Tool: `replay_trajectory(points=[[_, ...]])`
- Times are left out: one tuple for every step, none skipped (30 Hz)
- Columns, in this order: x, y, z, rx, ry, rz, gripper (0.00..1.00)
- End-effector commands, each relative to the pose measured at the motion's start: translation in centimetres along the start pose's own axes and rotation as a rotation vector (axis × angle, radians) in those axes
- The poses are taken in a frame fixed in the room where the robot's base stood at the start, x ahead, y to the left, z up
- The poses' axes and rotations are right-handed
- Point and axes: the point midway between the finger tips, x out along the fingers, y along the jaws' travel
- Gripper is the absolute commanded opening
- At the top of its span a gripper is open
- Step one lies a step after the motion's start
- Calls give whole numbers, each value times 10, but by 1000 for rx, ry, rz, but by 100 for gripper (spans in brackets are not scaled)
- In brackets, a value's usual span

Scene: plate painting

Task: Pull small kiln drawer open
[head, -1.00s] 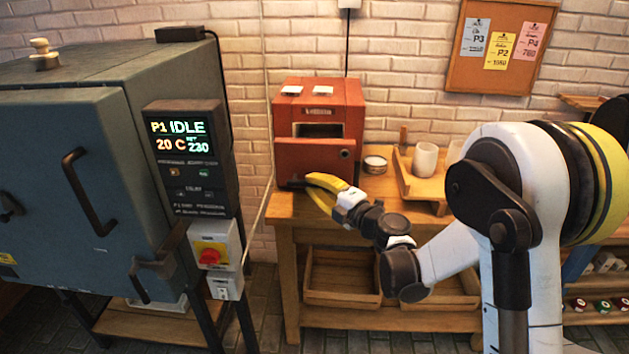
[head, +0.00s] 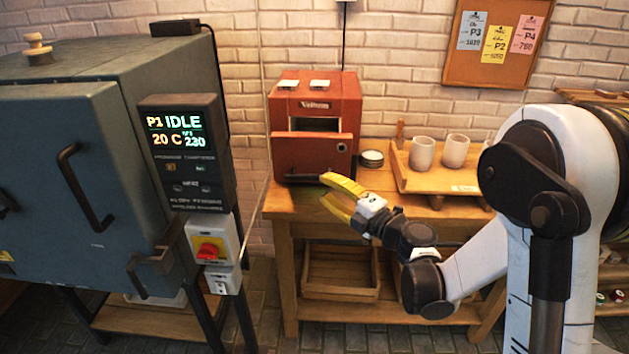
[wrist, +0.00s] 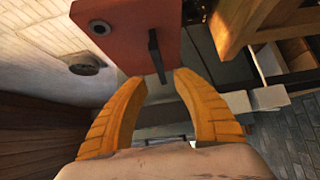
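The small red kiln (head: 345,97) stands on the wooden table at the back wall. Its drawer front (head: 310,150) stands out from the body, with a dark gap above it. The drawer's dark bar handle (head: 302,179) runs along the lower edge of the front. My gripper (head: 325,186) is at the right end of the handle. In the wrist view my gripper (wrist: 161,80) is open, with the handle (wrist: 156,55) just beyond and between its yellow fingertips. I see no grip on the handle, and the space between the fingers is empty.
A large grey kiln (head: 60,150) with a control panel (head: 188,150) stands at the left. A wooden tray (head: 445,183) with pale cups (head: 422,152) is right of the small kiln, with a small round tin (head: 372,158) between. Open floor lies before the table.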

Motion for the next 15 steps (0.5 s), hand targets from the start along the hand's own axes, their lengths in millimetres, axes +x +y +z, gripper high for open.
replay_trajectory(points=[[-12,0,2,0,-3,0,34],[-18,0,1,0,-3,0,34],[-26,0,1,0,-3,0,34],[-31,0,1,0,-2,0,34],[-35,0,1,0,-2,0,34],[-40,0,1,0,-2,0,34],[-44,0,1,0,-1,0,34],[-47,0,1,0,-1,0,34],[-49,0,0,0,0,0,34],[-51,0,0,0,0,0,34],[-52,0,0,0,0,0,34],[-53,0,0,0,0,0,34],[-53,0,0,0,1,0,34],[-53,0,0,0,1,0,34],[-53,0,0,0,1,0,34]])
